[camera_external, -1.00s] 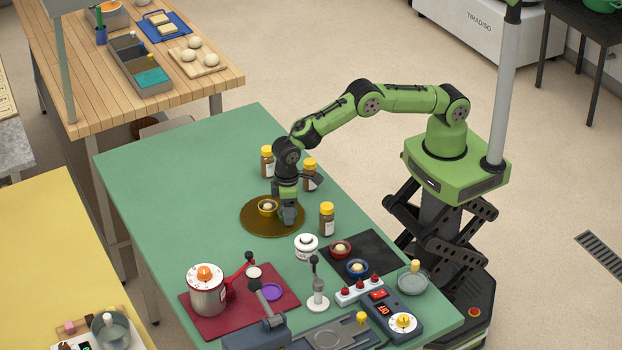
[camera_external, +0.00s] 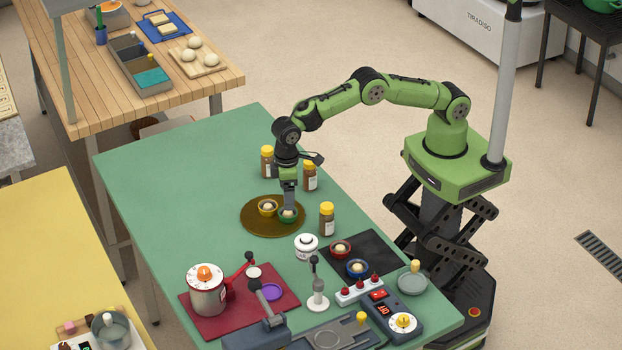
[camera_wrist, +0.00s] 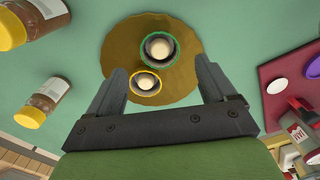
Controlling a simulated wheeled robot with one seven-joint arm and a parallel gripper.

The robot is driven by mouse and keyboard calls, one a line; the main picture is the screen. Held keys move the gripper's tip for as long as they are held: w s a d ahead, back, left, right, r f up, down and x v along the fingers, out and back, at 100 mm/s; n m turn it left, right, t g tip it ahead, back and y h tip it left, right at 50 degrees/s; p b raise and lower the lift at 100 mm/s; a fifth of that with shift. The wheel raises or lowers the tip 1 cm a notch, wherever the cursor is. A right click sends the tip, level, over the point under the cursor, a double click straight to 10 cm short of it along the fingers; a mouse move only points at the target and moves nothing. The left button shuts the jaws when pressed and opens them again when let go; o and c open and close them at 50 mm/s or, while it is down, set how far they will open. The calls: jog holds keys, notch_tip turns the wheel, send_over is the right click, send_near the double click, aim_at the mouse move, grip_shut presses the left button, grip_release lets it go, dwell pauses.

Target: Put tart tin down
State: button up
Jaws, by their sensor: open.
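In the wrist view the green tin (camera_wrist: 176,47) and the yellow tin (camera_wrist: 134,82) sit on the board (camera_wrist: 186,72) beyond my spread fingers (camera_wrist: 161,66). A red tin (camera_external: 340,249) and a blue tin (camera_external: 357,267) stand on a black mat.
Yellow-capped jars (camera_external: 327,220) stand close around the board's right and back sides. A white jar (camera_external: 306,246) is in front of it. A red mat (camera_external: 215,314) with a pot (camera_external: 207,292) is nearer. The green table (camera_external: 175,170) is clear at left.

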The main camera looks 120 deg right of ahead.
jog(key=s+a+r+n+t, duration=0.1)
jog(key=s+r, duration=0.6)
jog(key=r, duration=0.5)
jog(key=s+a+r+n+t, duration=0.1)
jog(key=s+r+t, duration=0.1)
jog(key=s+r, duration=0.75)
jog(key=s+a+n+t, duration=0.1)
jog(key=s+n+t, duration=0.1)
jog(key=s, duration=1.9)
jog(key=shift+s+a+r+t+p, duration=0.15)
jog(key=shift+s+r+t+p, duration=0.15)
jog(key=shift+r, duration=0.1)
jog(key=shift+o, duration=0.3)
